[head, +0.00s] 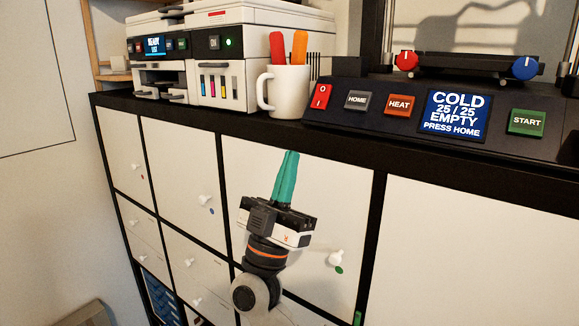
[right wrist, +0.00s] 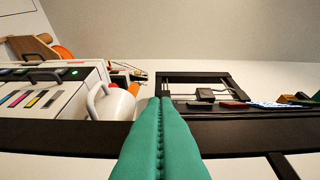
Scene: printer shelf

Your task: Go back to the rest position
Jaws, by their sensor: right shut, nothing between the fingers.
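My right gripper (head: 291,153) has green fingers pressed together, shut and empty. In the head view it points up in front of a white cabinet door, just below the shelf's black top edge. In the right wrist view the shut fingers (right wrist: 160,102) fill the lower middle, with the shelf edge behind them. My left gripper is in neither view.
A black shelf (head: 210,119) with white doors and knobs (head: 336,258) fills the front. On top stand a white printer (head: 265,22), a white mug (head: 289,92) holding utensils, and a black control panel (head: 553,134) with buttons and a display reading COLD, EMPTY, PRESS HOME.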

